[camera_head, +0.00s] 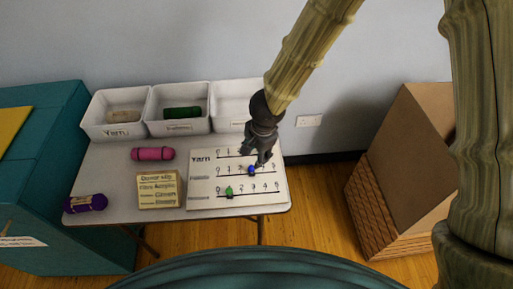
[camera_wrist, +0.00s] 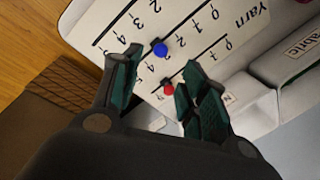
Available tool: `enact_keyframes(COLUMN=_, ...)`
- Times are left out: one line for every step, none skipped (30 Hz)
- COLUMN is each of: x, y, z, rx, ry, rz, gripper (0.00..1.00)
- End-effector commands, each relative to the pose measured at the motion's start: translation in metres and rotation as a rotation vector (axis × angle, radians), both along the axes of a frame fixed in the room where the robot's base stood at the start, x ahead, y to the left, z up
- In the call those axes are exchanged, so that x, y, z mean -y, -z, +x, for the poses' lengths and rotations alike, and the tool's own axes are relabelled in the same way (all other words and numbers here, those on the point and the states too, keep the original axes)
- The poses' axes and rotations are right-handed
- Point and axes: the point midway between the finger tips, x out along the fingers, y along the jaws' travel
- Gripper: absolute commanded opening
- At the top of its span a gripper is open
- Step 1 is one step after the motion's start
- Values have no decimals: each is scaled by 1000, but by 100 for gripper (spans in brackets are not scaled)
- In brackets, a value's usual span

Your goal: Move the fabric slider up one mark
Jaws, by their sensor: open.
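The white slider board (camera_head: 205,203) lies on the table with three numbered rows. The top row reads Yarn; the other row labels are too small to read in the head view. The blue slider (camera_head: 251,170) is on the middle row, around mark 3; it also shows in the wrist view (camera_wrist: 160,49). The green slider (camera_head: 229,191) is on the bottom row, around mark 1. The red slider (camera_wrist: 168,88) is on the Yarn row, hidden behind my gripper in the head view. My gripper (camera_head: 263,162) is open over the board's right part, its fingertips (camera_wrist: 160,58) apart around the blue slider's place.
White bins (camera_head: 144,132) line the table's back; one holds a green roll (camera_head: 183,112). A pink roll (camera_head: 153,154), a purple roll (camera_head: 86,203) and a text sign (camera_head: 160,190) stand left of the board. A cardboard box (camera_head: 420,130) stands on the floor at right.

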Motion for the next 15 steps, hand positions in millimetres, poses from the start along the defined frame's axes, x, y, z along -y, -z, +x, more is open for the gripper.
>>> enact_keyframes(x=0, y=-6, z=0, rx=2, ry=1, rz=3, gripper=43)
enact_keyframes(x=1, y=-8, z=-1, rx=1, ry=2, rz=2, gripper=43)
enact_keyframes(x=1, y=-11, z=-1, rx=1, ry=3, rz=2, gripper=43)
enact_keyframes(x=1, y=-14, z=-2, rx=1, ry=2, rz=2, gripper=43)
enact_keyframes(x=1, y=-16, z=-2, rx=1, ry=0, rz=2, gripper=43)
enact_keyframes(x=2, y=-18, z=-3, rx=2, ry=0, rz=1, gripper=43)
enact_keyframes(x=2, y=-20, z=-3, rx=1, ry=1, rz=1, gripper=43)
enact_keyframes(x=3, y=-21, z=-3, rx=1, ry=1, rz=1, gripper=43)
enact_keyframes(x=3, y=-23, z=-3, rx=1, ry=1, rz=1, gripper=43)
enact_keyframes(x=3, y=-24, z=-3, rx=1, ry=0, rz=1, gripper=43)
enact_keyframes(x=3, y=-25, z=-4, rx=1, ry=0, rz=1, gripper=43)
enact_keyframes(x=3, y=-26, z=-4, rx=0, ry=-1, rz=0, gripper=43)
enact_keyframes(x=3, y=-26, z=-4, rx=1, ry=-1, rz=-1, gripper=43)
enact_keyframes(x=3, y=-27, z=-4, rx=1, ry=-1, rz=-1, gripper=43)
enact_keyframes(x=3, y=-27, z=-4, rx=1, ry=-1, rz=-1, gripper=43)
